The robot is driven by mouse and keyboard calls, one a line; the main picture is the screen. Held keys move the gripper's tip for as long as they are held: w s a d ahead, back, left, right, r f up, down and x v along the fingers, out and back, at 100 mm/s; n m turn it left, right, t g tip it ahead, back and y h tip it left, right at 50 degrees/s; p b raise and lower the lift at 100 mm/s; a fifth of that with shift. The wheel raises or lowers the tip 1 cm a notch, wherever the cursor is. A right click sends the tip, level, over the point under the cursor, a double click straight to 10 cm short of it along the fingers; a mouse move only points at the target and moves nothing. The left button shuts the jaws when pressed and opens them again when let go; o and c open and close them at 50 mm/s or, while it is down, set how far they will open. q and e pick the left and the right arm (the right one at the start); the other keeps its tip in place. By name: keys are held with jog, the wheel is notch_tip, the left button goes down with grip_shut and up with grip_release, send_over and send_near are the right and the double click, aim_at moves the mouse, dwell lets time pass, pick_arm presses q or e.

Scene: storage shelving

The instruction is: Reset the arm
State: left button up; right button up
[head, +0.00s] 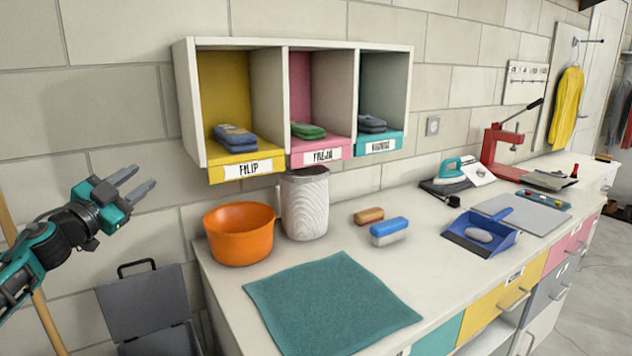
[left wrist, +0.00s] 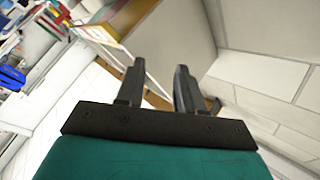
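My left gripper (head: 132,183) is raised at the left of the head view, in front of the block wall and left of the counter. Its two fingers are apart with nothing between them. The left wrist view also shows the gripper (left wrist: 160,80) with a gap between the fingers. It touches nothing that I can see. My right gripper is in neither view.
A three-part wall cubby (head: 268,105) holds folded cloths. Below, the counter (head: 435,255) bears an orange pot (head: 240,240), a ribbed bin (head: 305,208), a teal mat (head: 325,305), brushes and a blue dustpan (head: 462,236). An open grey case (head: 145,305) stands below my left gripper.

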pick_arm(q)
jog(key=s+a+f+n+g+y, duration=0.1)
jog(key=a+f+n+y, duration=0.1)
jog(key=a+n+y, duration=0.35)
jog(key=s+a+f+n+y, duration=0.2)
jog(key=a+n+y, duration=0.1)
jog(key=a+y, duration=0.55)
jog(key=s+d+f+m+g+h, duration=0.1)
jog(key=s+d+f+g+h, duration=0.3)
jog(key=d+f, duration=0.6)
jog(key=s+d+f+m+h, duration=0.1)
jog(key=s+d+f+h, duration=0.4)
jog(key=f, duration=1)
jog(key=s+d+f+n+g, duration=0.1)
jog(key=s+d+f, duration=0.4)
jog(key=s+d, duration=0.3)
jog(key=s+d+f+n+g, duration=0.2)
jog(key=s+d+f, duration=0.4)
jog(key=s, duration=1)
jog(key=d, duration=0.2)
jog(key=shift+s+d, duration=0.25)
jog(key=shift+d, duration=0.15)
